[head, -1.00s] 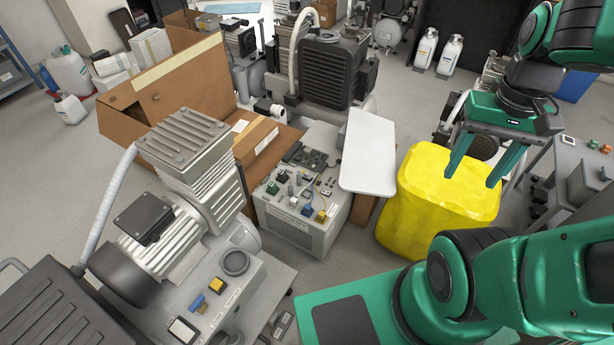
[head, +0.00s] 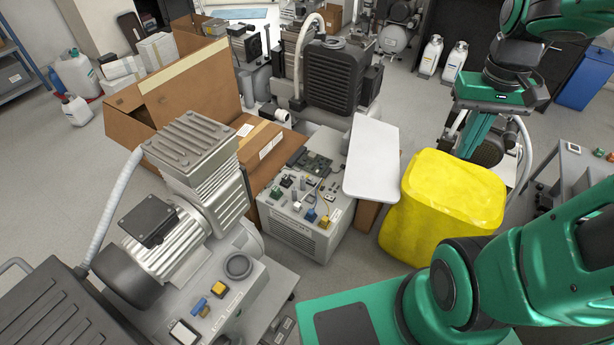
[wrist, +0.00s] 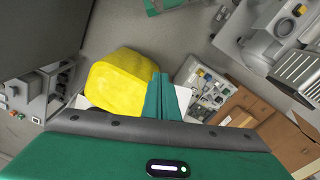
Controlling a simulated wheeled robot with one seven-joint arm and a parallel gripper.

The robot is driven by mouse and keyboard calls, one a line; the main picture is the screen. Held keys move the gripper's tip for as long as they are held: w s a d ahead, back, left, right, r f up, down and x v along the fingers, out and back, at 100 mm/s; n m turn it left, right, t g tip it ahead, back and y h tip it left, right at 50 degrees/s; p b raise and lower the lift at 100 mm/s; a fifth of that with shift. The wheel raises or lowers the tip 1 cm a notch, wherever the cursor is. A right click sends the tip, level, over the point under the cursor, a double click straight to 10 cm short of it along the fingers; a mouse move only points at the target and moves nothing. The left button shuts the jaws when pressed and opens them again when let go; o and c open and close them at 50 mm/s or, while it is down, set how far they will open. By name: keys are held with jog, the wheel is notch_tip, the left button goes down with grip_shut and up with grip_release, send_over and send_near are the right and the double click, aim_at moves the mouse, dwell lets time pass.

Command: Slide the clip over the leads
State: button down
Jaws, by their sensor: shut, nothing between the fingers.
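My gripper (head: 468,152) is shut and empty, pointing down at the right, behind the yellow bag in the head view. Its closed green fingers also show in the wrist view (wrist: 161,85). The gripper is well apart from the box. The clip is too small to tell from the other small parts.
A yellow bag (head: 450,205) stands between the box and my gripper. A white panel (head: 371,160) juts out beside the box. A large cardboard box (head: 190,85) and a compressor (head: 175,225) stand left; another compressor (head: 335,75) stands behind. Grey floor is open at far left.

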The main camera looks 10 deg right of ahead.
jog(key=w+a+f+n, duration=0.1)
jog(key=w+f+n, duration=0.3)
jog(key=w, duration=0.8)
jog(key=w+a+f+n+t, duration=0.15)
jog(key=w+f, duration=0.45)
jog(key=w, duration=0.6)
jog(key=w+a+f+n, duration=0.15)
jog(key=w+f, duration=0.35)
jog(key=w, duration=0.7)
jog(key=w+a+f+n+y, duration=0.1)
jog(key=w+a+f, duration=0.4)
jog(key=f, duration=0.6)
jog(key=w+a+f+n+y, duration=0.1)
jog(key=w+a+f+n, duration=0.2)
jog(key=f, duration=0.9)
jog(key=w+a+f+n+t+y, duration=0.1)
jog(key=w+a+f+n, duration=0.1)
jog(key=w+a+f, duration=0.5)
jog(key=shift+w+a+f+n, duration=0.3)
jog(key=shift+a+f, duration=0.7)
jog(key=shift+f, duration=1.35)
